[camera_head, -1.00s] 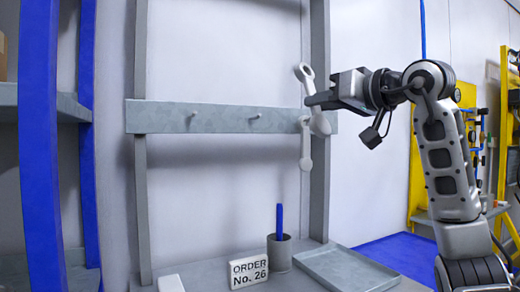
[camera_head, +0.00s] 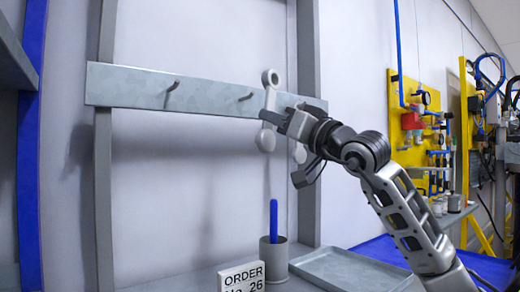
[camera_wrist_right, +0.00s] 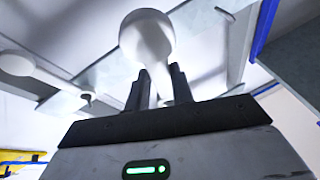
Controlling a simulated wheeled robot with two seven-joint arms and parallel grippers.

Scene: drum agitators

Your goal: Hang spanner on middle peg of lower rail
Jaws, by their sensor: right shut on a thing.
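My right gripper (camera_head: 283,119) is shut on the shaft of a pale grey spanner (camera_head: 270,78), held roughly upright in front of the rail. Its ring end is above the fingers and its other end below them. In the right wrist view the spanner (camera_wrist_right: 147,38) stands between the fingers (camera_wrist_right: 160,88). The grey rail (camera_head: 130,86) shows a left peg (camera_head: 172,87) and a bare middle peg (camera_head: 246,97). The spanner is just right of the middle peg in the picture; its distance from it is unclear. My left gripper is out of view.
Another pale spanner (camera_head: 300,153) hangs at the rail's right end, mostly hidden behind my gripper. Below are a cup (camera_head: 274,262) with a blue stick, an order sign (camera_head: 243,278) and a grey tray (camera_head: 350,268). Grey uprights (camera_head: 307,180) flank the wall.

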